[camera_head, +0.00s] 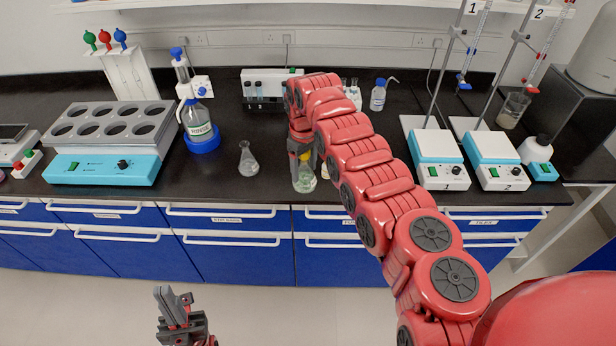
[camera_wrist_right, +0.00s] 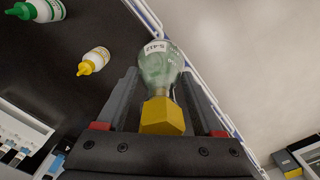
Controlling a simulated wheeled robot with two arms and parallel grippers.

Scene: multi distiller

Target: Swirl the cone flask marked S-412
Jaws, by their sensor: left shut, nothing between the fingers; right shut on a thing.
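The cone flask marked S-412 (camera_head: 304,182) holds pale green liquid and shows at the bench's front edge, under my right gripper (camera_head: 300,150). In the right wrist view the flask (camera_wrist_right: 158,66) has a white label and a yellow stopper (camera_wrist_right: 162,117). My right gripper (camera_wrist_right: 163,90) is shut on the flask, its fingers on either side of the neck and stopper. I cannot tell if its base touches the bench. My left gripper (camera_head: 172,302) is shut and empty, low in front of the blue cabinets.
Another conical flask (camera_head: 248,160) stands to the left on the dark bench (camera_head: 215,182). A rinse bottle dispenser (camera_head: 197,120) and a block with round wells (camera_head: 112,125) are further left. Stirrers (camera_head: 440,155) with burette stands are to the right. My right arm hides some bench.

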